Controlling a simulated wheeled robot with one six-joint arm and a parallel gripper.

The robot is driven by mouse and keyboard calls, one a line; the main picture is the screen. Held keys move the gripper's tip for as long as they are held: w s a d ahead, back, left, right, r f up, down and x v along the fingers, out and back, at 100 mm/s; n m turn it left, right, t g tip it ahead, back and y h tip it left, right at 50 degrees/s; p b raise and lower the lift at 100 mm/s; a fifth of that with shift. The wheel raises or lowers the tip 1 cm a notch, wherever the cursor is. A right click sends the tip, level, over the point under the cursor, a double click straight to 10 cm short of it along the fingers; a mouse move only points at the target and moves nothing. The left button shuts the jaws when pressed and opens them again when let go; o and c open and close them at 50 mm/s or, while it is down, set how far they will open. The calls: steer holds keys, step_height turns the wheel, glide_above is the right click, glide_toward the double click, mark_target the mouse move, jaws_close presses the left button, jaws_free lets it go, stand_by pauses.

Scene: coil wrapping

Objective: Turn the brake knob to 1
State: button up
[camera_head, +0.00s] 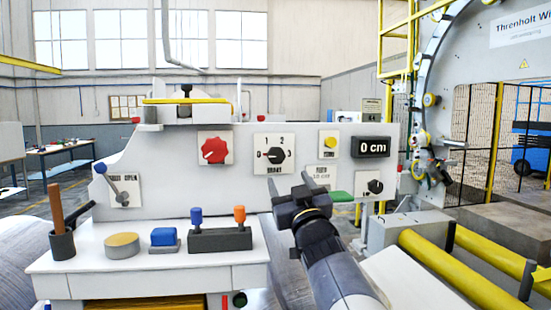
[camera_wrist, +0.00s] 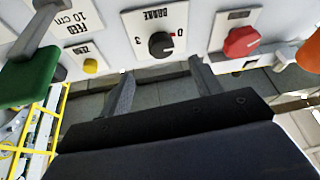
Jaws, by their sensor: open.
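The brake knob (camera_head: 277,156) is a round black knob on a white plate marked 0 to 3, with 0 at its left. A small red mark shows on its 0 side, and the knob appears to point there. In the wrist view the brake knob (camera_wrist: 161,44) appears upside down, above and between the fingers. My gripper (camera_head: 290,188) is below the brake plate in the head view. In the wrist view my gripper (camera_wrist: 160,85) is open and empty, its fingers apart and clear of the knob.
A red knob (camera_head: 213,151) is left of the brake plate. A yellow button (camera_head: 330,142) and a 0 cm display (camera_head: 371,147) are to the right. A green-handled lever (camera_wrist: 30,75) is close beside my gripper. An orange-topped peg (camera_head: 239,214) stands in a dark block on the shelf.

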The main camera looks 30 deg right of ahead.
mark_target(278, 159)
steer(key=p+x, duration=0.4)
steer(key=x, duration=0.6)
steer(key=c, duration=1)
steer(key=shift+o, duration=0.2)
